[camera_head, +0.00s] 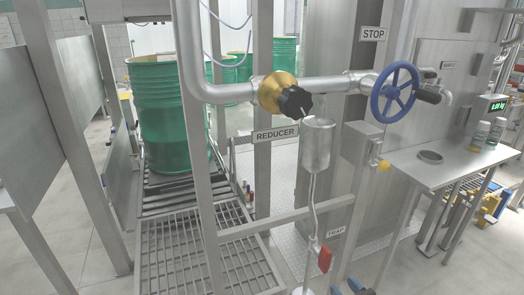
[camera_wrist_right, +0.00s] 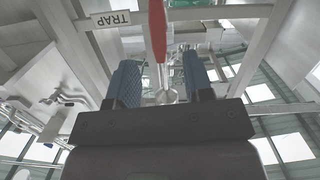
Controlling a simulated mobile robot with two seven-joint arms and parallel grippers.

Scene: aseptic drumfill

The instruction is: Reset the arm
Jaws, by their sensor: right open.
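My right gripper (camera_head: 347,288) shows only in part at the bottom edge of the head view, as blue fingertips just below and right of the red valve handle (camera_head: 325,258). In the right wrist view my right gripper (camera_wrist_right: 160,80) has its two blue fingers apart with nothing held between them. The red handle (camera_wrist_right: 158,30) hangs beyond the fingers there; I cannot tell whether they touch it. The TRAP sign (camera_head: 336,231) is just above the gripper in the head view. My left gripper is in neither view.
A pipe with a yellow reducer (camera_head: 279,92) and a blue handwheel (camera_head: 394,92) crosses above. A steel can (camera_head: 318,145) hangs over the trap line. A steel shelf (camera_head: 450,172) with two bottles stands right. Green drums (camera_head: 160,115) stand on rollers at left.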

